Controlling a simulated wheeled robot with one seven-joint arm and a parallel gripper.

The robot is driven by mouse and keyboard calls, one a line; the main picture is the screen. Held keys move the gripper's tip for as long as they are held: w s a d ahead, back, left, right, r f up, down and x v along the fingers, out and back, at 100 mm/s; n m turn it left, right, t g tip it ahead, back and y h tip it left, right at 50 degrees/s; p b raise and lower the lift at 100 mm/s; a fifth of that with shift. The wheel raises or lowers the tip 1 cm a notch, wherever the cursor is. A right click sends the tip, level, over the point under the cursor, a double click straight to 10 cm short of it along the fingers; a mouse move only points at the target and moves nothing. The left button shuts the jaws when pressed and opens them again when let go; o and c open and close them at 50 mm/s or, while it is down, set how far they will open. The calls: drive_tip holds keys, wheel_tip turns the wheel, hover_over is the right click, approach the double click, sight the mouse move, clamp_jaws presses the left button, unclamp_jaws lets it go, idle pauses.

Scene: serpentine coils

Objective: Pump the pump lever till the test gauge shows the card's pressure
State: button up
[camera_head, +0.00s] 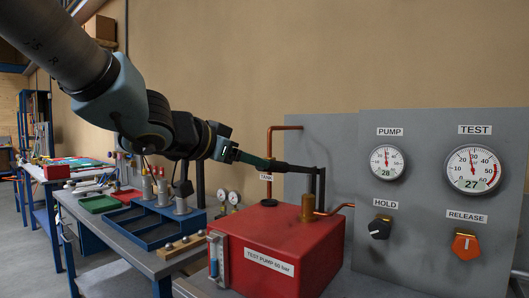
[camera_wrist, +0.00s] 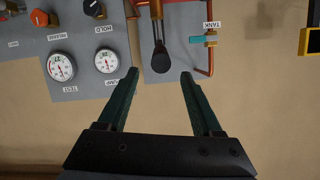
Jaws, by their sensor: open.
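The pump lever (camera_head: 300,169) is a dark bar on upright posts above the red test pump (camera_head: 285,240), pointing left toward my gripper. My gripper (camera_head: 268,162) has green fingers and is open. In the wrist view the lever's black rounded end (camera_wrist: 160,64) shows between the fingertips, with a gap on each side; I cannot tell how deep it sits between them. The test gauge (camera_head: 473,168) reads 27, and the pump gauge (camera_head: 387,161) reads 28. No card with a pressure shows in either view.
The grey panel (camera_head: 430,250) carries a black HOLD knob (camera_head: 380,227) and an orange RELEASE knob (camera_head: 466,244). Copper pipes (camera_head: 284,127) run behind and beside the pump. A blue tray (camera_head: 150,235) and small dial gauges stand on the bench at left.

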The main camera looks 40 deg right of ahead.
sight(275, 167)
drive_tip(key=shift+y, duration=0.4)
drive_tip(key=x, duration=0.3)
drive_tip(key=b+x, duration=0.1)
drive_tip(key=x, duration=0.7)
drive_tip(key=shift+d+r+b, duration=0.15)
drive_tip(key=shift+r+b, duration=0.2)
drive_tip(key=shift+b, duration=0.05)
clamp_jaws()
idle(0.6)
